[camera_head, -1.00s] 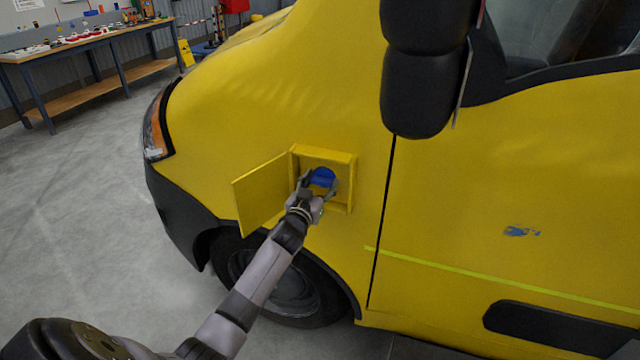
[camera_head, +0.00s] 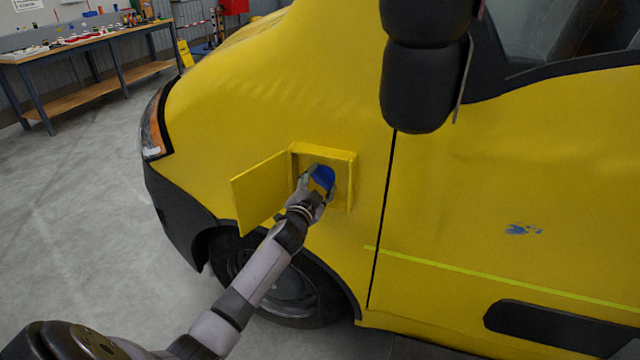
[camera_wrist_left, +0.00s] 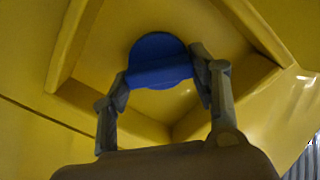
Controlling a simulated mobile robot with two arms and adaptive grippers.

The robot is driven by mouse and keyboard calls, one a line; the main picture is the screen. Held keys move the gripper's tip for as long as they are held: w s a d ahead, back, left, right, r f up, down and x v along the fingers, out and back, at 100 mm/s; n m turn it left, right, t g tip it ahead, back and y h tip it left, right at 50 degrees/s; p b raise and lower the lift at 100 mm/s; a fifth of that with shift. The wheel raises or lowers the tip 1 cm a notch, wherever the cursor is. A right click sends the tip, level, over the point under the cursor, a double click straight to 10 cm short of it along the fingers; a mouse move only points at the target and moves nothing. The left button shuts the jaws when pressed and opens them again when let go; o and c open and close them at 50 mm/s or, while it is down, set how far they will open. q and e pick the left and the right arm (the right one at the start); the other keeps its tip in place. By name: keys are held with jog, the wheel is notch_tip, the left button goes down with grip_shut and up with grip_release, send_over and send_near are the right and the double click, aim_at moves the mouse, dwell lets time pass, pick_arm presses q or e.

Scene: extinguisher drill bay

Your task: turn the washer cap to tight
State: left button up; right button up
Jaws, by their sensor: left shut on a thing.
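The blue washer cap (camera_head: 323,176) sits inside a yellow recessed box (camera_head: 347,157) on the van's side. The box's yellow door (camera_head: 258,192) stands open to the left. My left gripper (camera_head: 318,186) reaches into the box and is shut on the cap. In the left wrist view the round cap (camera_wrist_left: 158,50) has a raised bar across it, and the two fingers of my left gripper (camera_wrist_left: 163,82) press on the bar's ends. The cap's back is hidden. My right gripper is not in view.
The yellow van (camera_head: 480,200) fills the middle and right. Its black mirror (camera_head: 420,80) hangs above and right of the box, and a wheel (camera_head: 280,285) is below. A workbench (camera_head: 90,45) stands far left. The grey floor at left is clear.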

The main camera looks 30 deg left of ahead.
pick_arm(q)
jog(key=m, duration=0.4)
jog(key=shift+d+f+m, duration=0.1)
jog(key=shift+m, duration=0.3)
jog(key=shift+f+m+b, duration=0.1)
jog(key=shift+m+b, duration=0.35)
jog(key=shift+m, duration=2.05)
jog(key=o, duration=1.2)
jog(key=shift+c, duration=0.2)
jog(key=v, duration=1.2)
